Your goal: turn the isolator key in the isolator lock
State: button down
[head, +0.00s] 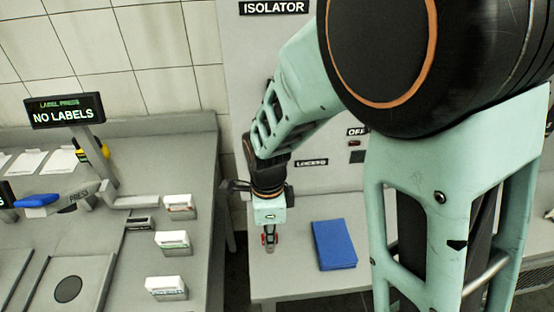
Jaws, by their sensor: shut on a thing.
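My gripper (269,240) points down over the grey bench in front of the isolator panel (258,50). The panel carries an ISOLATOR sign (273,7), a LOCKED label (311,162) and an OFF label (356,132). A small dark fitting (357,157) shows under OFF. My arm covers much of the panel, and I cannot make out the isolator lock.
A blue block (334,244) lies on the bench (295,287), right of my gripper. At left, a grey counter (115,270) holds several small white-topped boxes (173,243), a label press with a blue handle (37,200) and a NO LABELS display (65,110). A gap separates counter and bench.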

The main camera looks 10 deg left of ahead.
jog(key=shift+r+p, duration=1.75)
jog(key=shift+r, duration=0.4)
jog(key=shift+r+p, duration=1.35)
jog(key=shift+r, duration=0.2)
jog(key=shift+w, duration=0.1)
